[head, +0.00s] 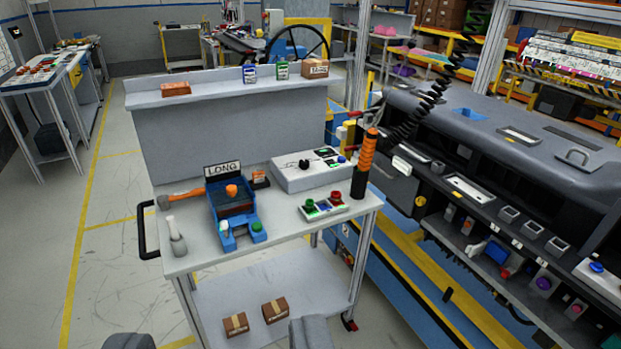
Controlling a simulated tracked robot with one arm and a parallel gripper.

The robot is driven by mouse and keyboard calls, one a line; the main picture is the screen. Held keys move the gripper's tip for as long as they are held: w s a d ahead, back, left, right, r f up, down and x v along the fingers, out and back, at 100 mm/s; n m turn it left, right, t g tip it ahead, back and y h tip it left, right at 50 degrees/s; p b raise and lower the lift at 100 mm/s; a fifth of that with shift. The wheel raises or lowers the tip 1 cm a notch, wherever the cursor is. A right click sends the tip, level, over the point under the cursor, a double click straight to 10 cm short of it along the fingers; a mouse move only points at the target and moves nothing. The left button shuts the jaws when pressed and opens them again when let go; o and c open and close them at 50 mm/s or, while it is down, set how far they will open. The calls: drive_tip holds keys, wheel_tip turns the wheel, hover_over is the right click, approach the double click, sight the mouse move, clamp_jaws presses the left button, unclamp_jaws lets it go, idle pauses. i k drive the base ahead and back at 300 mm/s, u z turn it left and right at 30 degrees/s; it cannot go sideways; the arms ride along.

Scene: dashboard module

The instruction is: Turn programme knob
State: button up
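A white control box (312,170) sits at the back right of the trolley top. It carries a small dark knob (304,163) on its left part, the likely programme knob; its pointer setting is too small to read. Small green and blue buttons and a dark display area are on the box's right part. My gripper (220,338) shows only as two grey finger parts at the bottom edge, wide apart with nothing between them. It is well in front of the trolley top and far from the knob.
The trolley top (285,232) also holds a blue fixture (232,208) signed LONG, an orange-handled tool (181,198), a button panel (324,207) and an upright orange-and-black tool (363,165) on a coiled cable. A large dashboard module (490,130) stands right. Floor is clear left.

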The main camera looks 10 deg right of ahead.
sight(304, 164)
drive_tip(key=u, duration=0.6)
drive_tip(key=k, duration=0.15)
drive_tip(key=z, duration=1.15)
drive_tip(key=i, duration=1.95)
drive_tip(key=u, duration=0.55)
